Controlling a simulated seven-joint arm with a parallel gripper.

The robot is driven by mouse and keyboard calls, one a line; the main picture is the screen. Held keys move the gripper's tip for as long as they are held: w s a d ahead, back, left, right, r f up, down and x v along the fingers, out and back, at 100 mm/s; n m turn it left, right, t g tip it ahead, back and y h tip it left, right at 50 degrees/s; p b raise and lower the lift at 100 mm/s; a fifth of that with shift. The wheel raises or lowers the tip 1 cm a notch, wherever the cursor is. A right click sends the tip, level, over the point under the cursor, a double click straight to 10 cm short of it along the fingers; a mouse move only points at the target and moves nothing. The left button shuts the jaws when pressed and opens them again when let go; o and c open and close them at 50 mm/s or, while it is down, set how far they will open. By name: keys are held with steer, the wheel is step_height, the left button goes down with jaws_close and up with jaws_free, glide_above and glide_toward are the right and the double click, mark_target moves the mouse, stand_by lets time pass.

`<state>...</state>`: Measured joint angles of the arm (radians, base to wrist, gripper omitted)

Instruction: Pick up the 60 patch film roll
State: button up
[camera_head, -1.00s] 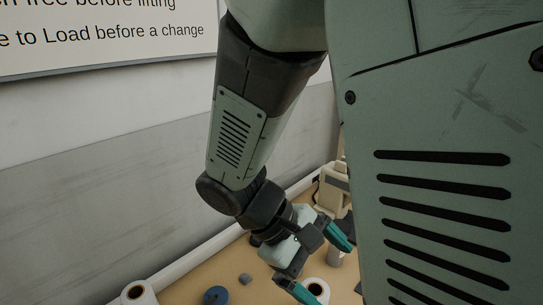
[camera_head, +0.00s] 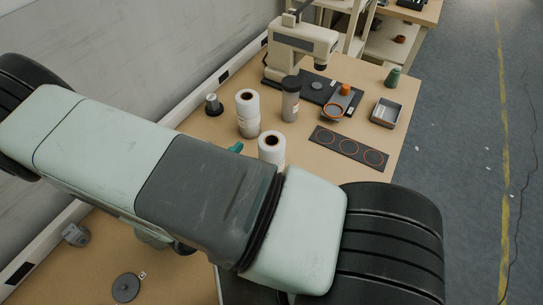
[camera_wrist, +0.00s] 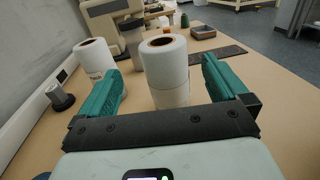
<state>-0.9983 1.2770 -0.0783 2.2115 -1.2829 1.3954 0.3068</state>
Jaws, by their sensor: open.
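Two white film rolls stand upright on the table. The nearer roll (camera_head: 271,150) also shows in the wrist view (camera_wrist: 166,72), between and just beyond my gripper's fingers, with a seam low on its side. The other roll (camera_head: 248,116) stands farther back and shows at left in the wrist view (camera_wrist: 96,62). I cannot read a label saying which is the 60 patch roll. My gripper (camera_wrist: 163,72) is open and empty, with one teal finger on each side of the nearer roll's line. In the head view my arm hides most of it.
A grey canister (camera_head: 290,100) stands behind the rolls, and a dark spindle (camera_head: 214,105) to their left. A beige machine (camera_head: 300,45), a dark strip with orange rings (camera_head: 348,146) and a grey tray (camera_head: 386,112) are farther along. A blue-grey disc (camera_head: 126,287) lies near the front.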

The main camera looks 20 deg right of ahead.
mark_target(276, 140)
steer(key=x, duration=0.9)
steer(key=shift+s+d+r, duration=0.1)
steer(key=shift+s+d, duration=0.05)
steer(key=shift+s, duration=0.05)
steer(key=shift+c, duration=0.5)
steer(key=c, duration=1.7)
